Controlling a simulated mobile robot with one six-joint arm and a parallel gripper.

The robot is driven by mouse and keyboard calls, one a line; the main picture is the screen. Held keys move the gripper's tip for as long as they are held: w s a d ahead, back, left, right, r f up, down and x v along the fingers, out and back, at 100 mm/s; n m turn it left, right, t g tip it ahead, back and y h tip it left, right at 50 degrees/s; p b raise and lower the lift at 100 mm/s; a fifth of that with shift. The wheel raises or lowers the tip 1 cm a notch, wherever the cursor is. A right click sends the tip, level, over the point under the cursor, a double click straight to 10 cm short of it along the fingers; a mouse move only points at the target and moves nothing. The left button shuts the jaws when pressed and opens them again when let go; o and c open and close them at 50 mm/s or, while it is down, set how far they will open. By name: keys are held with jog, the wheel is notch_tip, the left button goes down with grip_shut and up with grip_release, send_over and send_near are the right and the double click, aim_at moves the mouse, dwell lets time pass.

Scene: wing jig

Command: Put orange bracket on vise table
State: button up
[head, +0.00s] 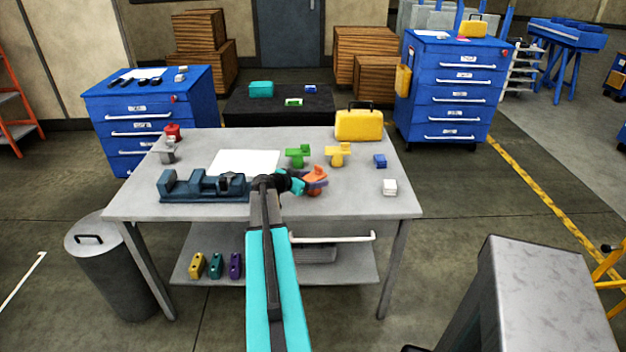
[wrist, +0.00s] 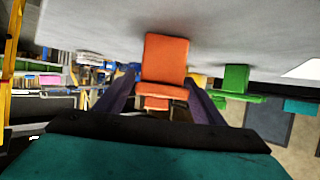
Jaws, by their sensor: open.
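The orange bracket (head: 317,173) stands on the vise table (head: 350,206), right of the table's middle. The blue-grey vise (head: 200,187) is at the table's left front. My gripper (head: 316,185) is at the bracket, with its purple fingers partly in front of it in the head view. In the wrist view, the orange bracket (wrist: 166,64) shows between the two spread fingers of my gripper (wrist: 166,92). The gripper is open. I cannot tell whether a finger touches the bracket. Part of the bracket is hidden by my gripper in the head view.
A green bracket (head: 297,155) and a yellow bracket (head: 338,154) stand just behind. A white block (head: 390,187), a blue block (head: 380,161) and a yellow case (head: 359,125) are to the right. A white sheet (head: 243,162) lies behind the vise. The table's front right is clear.

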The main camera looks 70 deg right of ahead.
jog(key=shift+w+a+r+b, duration=0.1)
jog(key=shift+a+b, duration=0.2)
jog(key=shift+a, duration=0.05)
jog(key=b+v, duration=0.3)
jog(key=v, duration=0.8)
jog(key=shift+b, duration=0.3)
jog(key=shift+a, duration=0.15)
